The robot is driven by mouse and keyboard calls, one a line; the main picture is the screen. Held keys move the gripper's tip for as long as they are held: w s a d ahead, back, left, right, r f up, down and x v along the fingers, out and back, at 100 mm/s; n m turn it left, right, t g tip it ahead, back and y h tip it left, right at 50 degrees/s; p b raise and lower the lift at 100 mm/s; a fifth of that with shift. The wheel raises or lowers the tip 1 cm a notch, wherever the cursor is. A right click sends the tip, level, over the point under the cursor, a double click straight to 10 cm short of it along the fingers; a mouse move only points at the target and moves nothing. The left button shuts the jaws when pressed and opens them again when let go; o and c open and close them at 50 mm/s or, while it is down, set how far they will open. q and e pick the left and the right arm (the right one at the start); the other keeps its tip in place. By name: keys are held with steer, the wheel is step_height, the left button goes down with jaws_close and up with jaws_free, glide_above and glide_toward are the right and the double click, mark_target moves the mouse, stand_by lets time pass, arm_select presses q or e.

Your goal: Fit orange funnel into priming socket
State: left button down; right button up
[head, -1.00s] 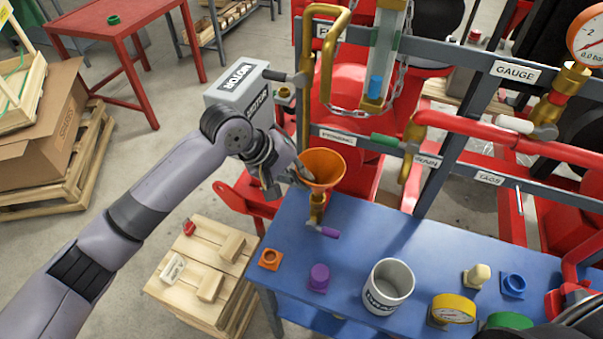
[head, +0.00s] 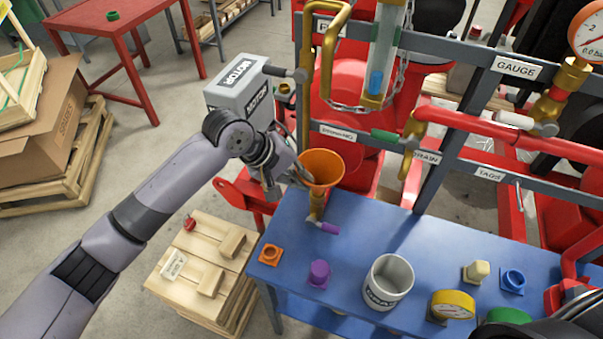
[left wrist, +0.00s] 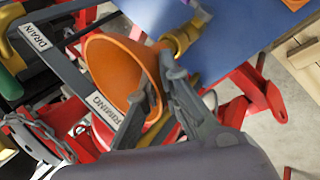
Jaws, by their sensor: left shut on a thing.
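The orange funnel (head: 322,168) is upright, its wide mouth facing up, over the brass pipe with a purple-handled valve (head: 322,226) at the blue bench's back left edge. My left gripper (head: 300,172) is shut on the funnel's side. In the left wrist view the gripper's fingers (left wrist: 160,88) pinch the wall of the funnel (left wrist: 118,75), beside a brass fitting (left wrist: 182,40).
The grey motor box (head: 240,88) stands behind my left arm. Labelled rails and pipes rise behind the funnel.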

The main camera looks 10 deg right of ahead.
arm_select(q)
steer(key=shift+f, duration=0.85)
steer(key=c, duration=1.7)
jaws_free()
steer(key=shift+r, duration=0.1)
